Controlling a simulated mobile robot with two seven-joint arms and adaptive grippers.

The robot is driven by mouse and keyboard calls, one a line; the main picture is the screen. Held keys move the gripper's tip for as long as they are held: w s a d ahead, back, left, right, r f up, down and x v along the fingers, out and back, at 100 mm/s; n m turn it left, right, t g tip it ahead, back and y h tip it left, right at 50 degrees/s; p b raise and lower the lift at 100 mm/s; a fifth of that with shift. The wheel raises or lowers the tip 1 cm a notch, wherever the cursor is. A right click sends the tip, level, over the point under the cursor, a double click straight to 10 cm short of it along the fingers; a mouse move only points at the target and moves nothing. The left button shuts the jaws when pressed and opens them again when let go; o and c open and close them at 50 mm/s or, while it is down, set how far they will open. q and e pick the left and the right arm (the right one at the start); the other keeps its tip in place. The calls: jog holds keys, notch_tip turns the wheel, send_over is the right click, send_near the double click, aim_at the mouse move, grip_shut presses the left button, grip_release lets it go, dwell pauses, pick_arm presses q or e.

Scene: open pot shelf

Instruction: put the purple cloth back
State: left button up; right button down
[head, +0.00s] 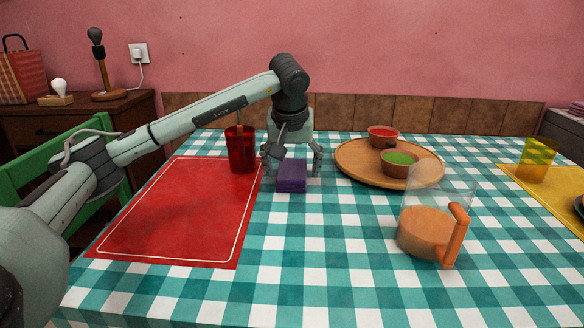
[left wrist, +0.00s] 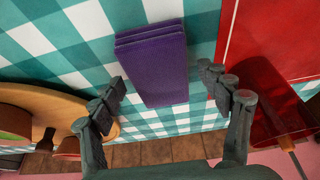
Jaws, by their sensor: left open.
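The purple cloth (head: 291,176) is a folded stack lying on the teal checked tablecloth, just right of the red placemat. It also shows in the left wrist view (left wrist: 153,65), between and beyond my fingertips. My left gripper (head: 292,163) is open and points down at the cloth, with a finger on either side of it. In the left wrist view the open fingers (left wrist: 165,88) show a gap to the cloth on both sides. I cannot tell how high the fingertips are above the table. My right gripper is not in view.
A red cup (head: 240,150) stands close left of the gripper on the red placemat (head: 180,215). A round wooden tray (head: 350,165) with two bowls is to the right. A clear pitcher (head: 430,225) with orange contents stands front right. The table's front middle is clear.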

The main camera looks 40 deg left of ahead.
pick_arm(q)
jog(key=p+v, duration=0.1)
jog(key=v, duration=1.1)
jog(key=shift+r, duration=0.15)
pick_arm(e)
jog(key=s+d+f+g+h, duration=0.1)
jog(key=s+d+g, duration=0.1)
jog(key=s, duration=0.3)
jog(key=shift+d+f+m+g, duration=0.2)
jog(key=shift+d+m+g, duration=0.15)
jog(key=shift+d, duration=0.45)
